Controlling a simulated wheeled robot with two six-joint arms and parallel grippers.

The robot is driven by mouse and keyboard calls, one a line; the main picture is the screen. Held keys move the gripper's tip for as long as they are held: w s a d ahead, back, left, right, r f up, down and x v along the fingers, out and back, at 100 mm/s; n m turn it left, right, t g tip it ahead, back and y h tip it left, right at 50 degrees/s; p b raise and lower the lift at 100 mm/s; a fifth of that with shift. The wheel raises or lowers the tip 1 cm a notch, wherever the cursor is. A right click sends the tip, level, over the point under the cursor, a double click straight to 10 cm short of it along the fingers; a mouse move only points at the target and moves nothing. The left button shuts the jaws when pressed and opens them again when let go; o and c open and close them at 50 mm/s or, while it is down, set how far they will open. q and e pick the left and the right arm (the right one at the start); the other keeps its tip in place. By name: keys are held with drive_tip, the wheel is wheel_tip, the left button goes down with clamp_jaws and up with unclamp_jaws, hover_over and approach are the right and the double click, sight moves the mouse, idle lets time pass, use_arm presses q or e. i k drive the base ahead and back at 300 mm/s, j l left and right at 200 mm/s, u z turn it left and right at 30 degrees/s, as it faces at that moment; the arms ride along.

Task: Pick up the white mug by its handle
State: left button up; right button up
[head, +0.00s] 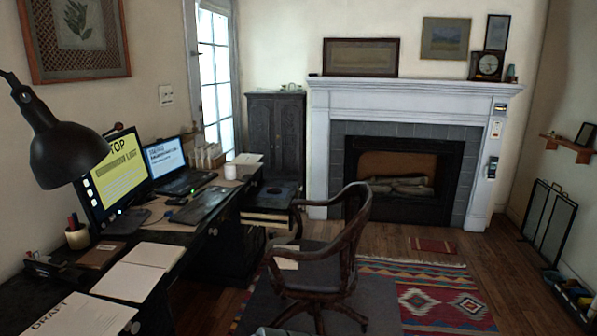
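A small white cylinder that looks like the white mug (230,172) stands upright near the far end of the desk (165,226), right of the laptop. It is small in the picture and I cannot make out its handle. Neither of my grippers shows in the head view, and nothing is seen touching the mug.
A wooden armchair (346,245) stands on the rug (440,308) beside the desk. The desk holds a black lamp (62,145), a monitor (112,170), a laptop (168,160), a pen cup (77,236) and papers (128,281). Wooden floor (480,250) is open before the fireplace.

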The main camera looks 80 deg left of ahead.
sight(230, 170)
drive_tip(key=u, duration=3.25)
drive_tip(key=i+l+z, duration=0.35)
drive_tip(key=z, duration=0.15)
drive_tip(key=i+l+z, duration=0.75)
drive_tip(key=i+z, duration=0.65)
drive_tip(key=i, duration=0.15)
drive_tip(key=i+u, duration=0.2)
drive_tip(key=i, duration=0.5)
drive_tip(key=i+u, duration=0.15)
drive_tip(key=i, duration=0.6)
drive_tip(key=i+l+u, duration=0.2)
drive_tip(key=i, duration=0.5)
drive_tip(key=i+j+u, duration=0.1)
drive_tip(key=i+u, duration=0.2)
drive_tip(key=i, duration=0.2)
drive_tip(key=i+u, duration=0.3)
drive_tip(key=i, duration=0.15)
drive_tip(key=i+l+u, duration=0.15)
drive_tip(key=i+u, duration=0.15)
drive_tip(key=i, duration=0.2)
drive_tip(key=i+l+u, duration=0.3)
drive_tip(key=i, duration=0.2)
